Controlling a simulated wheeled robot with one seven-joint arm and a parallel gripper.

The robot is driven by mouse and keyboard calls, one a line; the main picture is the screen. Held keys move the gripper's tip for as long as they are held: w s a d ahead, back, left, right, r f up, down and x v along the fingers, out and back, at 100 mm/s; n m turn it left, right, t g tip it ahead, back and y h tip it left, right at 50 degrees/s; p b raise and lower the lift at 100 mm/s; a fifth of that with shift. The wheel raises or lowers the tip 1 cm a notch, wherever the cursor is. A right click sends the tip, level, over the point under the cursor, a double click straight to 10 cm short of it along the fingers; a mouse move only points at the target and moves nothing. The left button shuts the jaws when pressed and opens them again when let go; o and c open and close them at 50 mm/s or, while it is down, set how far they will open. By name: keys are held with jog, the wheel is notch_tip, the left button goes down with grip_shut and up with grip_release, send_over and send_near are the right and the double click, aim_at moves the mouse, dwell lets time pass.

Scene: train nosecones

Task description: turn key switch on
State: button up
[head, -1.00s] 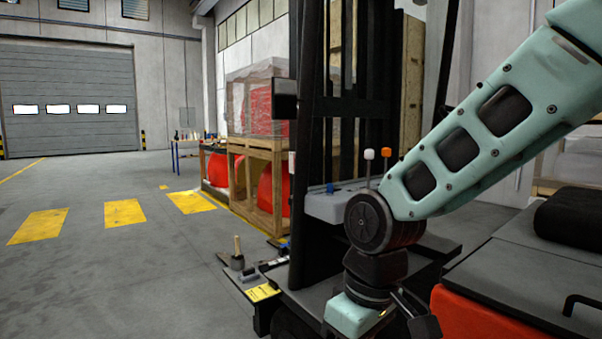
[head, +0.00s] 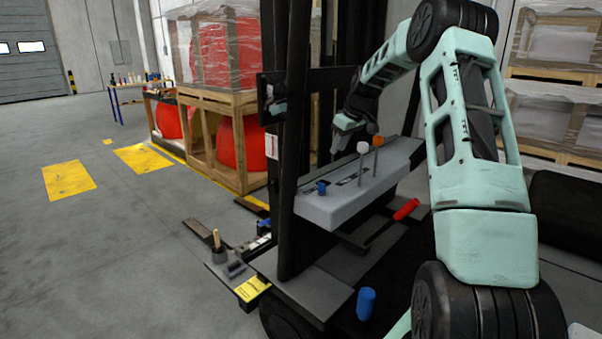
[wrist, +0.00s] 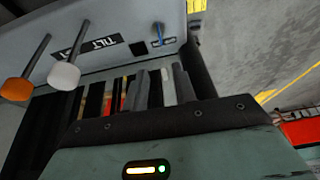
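The grey control panel (head: 335,207) of the forklift carries a small blue key switch (head: 322,188) near its left end. In the wrist view the blue key switch (wrist: 158,34) stands on the panel face, beside a small black square. My gripper (head: 341,141) is above the far side of the panel, behind the white-knobbed lever. In the wrist view my gripper's fingers (wrist: 160,88) show with a narrow gap and nothing clearly held between them. The key switch is beyond the fingertips and apart from them.
A white-knobbed lever (head: 363,147) and an orange-knobbed lever (head: 377,141) rise from the panel. The black mast (head: 291,130) stands left of it. A red handle (head: 406,209) and a blue cylinder (head: 366,303) are lower. Open floor lies to the left.

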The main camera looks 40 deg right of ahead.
aim_at(322, 188)
jog(key=p+x, duration=0.5)
jog(key=x, duration=1.2)
jog(key=shift+f, duration=0.2)
grip_shut()
